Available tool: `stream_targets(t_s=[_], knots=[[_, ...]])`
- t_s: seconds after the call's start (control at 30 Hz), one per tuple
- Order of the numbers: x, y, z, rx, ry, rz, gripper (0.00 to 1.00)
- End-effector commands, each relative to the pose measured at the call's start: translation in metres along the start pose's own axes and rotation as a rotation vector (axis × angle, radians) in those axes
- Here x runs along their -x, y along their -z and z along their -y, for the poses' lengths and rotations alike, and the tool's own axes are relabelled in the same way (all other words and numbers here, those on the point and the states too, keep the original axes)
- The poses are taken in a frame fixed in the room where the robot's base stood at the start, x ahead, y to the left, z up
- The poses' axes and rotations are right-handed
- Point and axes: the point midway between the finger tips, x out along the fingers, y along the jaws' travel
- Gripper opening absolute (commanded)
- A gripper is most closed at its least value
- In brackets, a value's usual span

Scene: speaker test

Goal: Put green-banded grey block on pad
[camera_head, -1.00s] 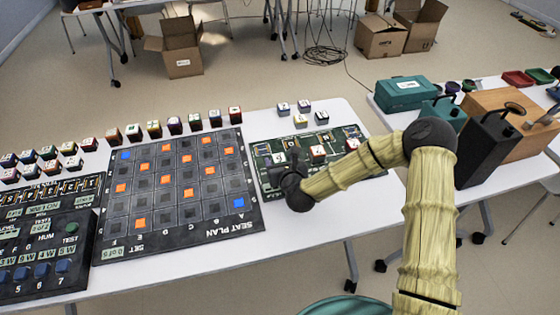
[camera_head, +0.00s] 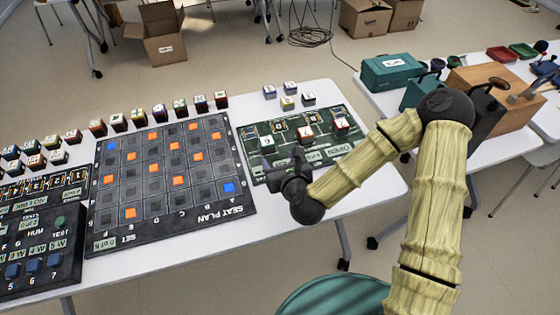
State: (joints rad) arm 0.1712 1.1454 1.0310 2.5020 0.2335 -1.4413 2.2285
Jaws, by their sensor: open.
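The green board (camera_head: 331,154) with pale-outlined pads lies at the right end of the white table. A pale block with a greenish mark (camera_head: 266,144) sits on its left part. Two red-sided blocks (camera_head: 306,134) and (camera_head: 341,127) sit to its right. Several small blocks stand behind the board, including a greyish one (camera_head: 308,99) and a pale one with a yellowish side (camera_head: 287,103). I cannot tell for certain which is the green-banded grey block. My dark gripper (camera_head: 284,160) is open and empty at the board's front left edge, just in front of the pale block.
The dark seat plan panel (camera_head: 215,214) lies left of the board, with a row of blocks (camera_head: 160,110) behind it. A control box (camera_head: 40,250) is at far left. A second table at right holds a teal case (camera_head: 395,72) and a wooden box (camera_head: 520,95).

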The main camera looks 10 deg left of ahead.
Motion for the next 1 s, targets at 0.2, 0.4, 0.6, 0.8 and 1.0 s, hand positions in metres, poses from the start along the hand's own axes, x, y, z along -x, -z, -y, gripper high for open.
stream_targets(t_s=[0.2, 0.4, 0.6, 0.8, 1.0], knots=[[0.0034, -0.0001, 0.0004, 0.0, 0.001, 0.001, 0.61], [0.0032, 0.0, 0.0011, -0.001, 0.002, 0.0, 0.61], [0.003, 0.0, 0.0015, -0.001, 0.003, 0.0, 0.61], [0.003, 0.0, 0.0017, -0.001, 0.003, 0.0, 0.61], [0.0037, 0.0036, 0.0029, 0.141, -0.026, -0.025, 0.61]])
